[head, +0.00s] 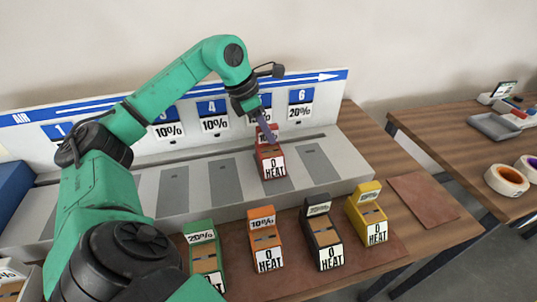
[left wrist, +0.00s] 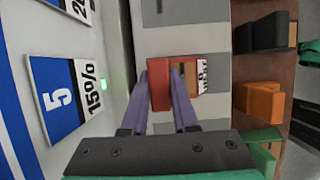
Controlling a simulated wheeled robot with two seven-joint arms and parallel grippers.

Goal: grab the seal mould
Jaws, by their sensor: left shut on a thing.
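The red mould (head: 269,161), labelled "0 HEAT", sits on the grey bed of the machine, below the panel of station 5. My left gripper (head: 267,130) reaches down to its back end, with its purple fingers shut on it. In the left wrist view the red mould (left wrist: 160,84) is between the two purple fingers (left wrist: 167,90). I cannot tell whether it is lifted off the bed. Other moulds stand in front on a brown mat: green (head: 204,250), orange (head: 264,236), black (head: 321,231) and yellow (head: 368,212). My right gripper is not in view.
The grey machine bed (head: 225,205) has dark plates in a row, with numbered percent panels (head: 213,113) behind it. A bare brown sheet (head: 424,198) lies at the right of the table. A second table holds a grey tray (head: 494,127) and tape rolls (head: 507,179).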

